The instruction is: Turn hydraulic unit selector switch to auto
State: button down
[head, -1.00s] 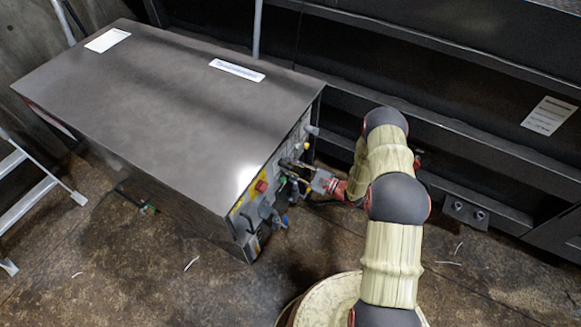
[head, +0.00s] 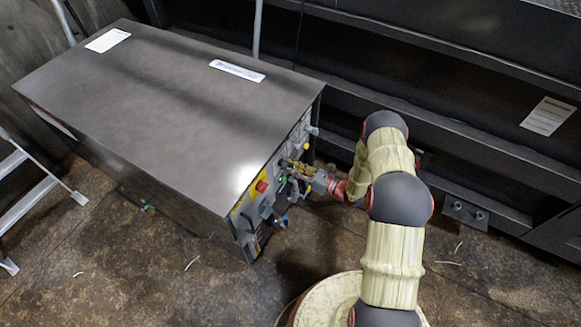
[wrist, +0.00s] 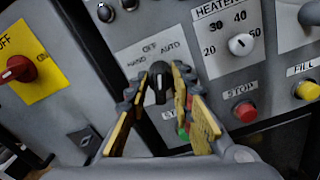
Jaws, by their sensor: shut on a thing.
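The selector switch (wrist: 160,86) is a black knob on the grey panel of the hydraulic unit. Labels HAND, OFF and AUTO stand above it in the wrist view. Its white mark points roughly up; the exact setting is hard to tell. My gripper (wrist: 158,82) has its yellow-padded fingers on both sides of the knob and is shut on it. In the head view my gripper (head: 296,168) is at the right end panel of the hydraulic unit (head: 175,115), where the knob is hidden.
A red switch on a yellow plate (wrist: 20,69) is at the left. A white heater dial (wrist: 241,44), a red stop button (wrist: 245,111) and a yellow fill button (wrist: 307,89) are at the right. A green button (wrist: 184,132) sits close below my fingers. A ladder (head: 28,205) stands far left.

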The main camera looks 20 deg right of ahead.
jog(key=m, duration=0.4)
jog(key=shift+m, duration=0.3)
dwell(0.3)
jog(key=c, duration=1.9)
grip_release()
jog(key=shift+d, duration=0.1)
jog(key=v, duration=1.2)
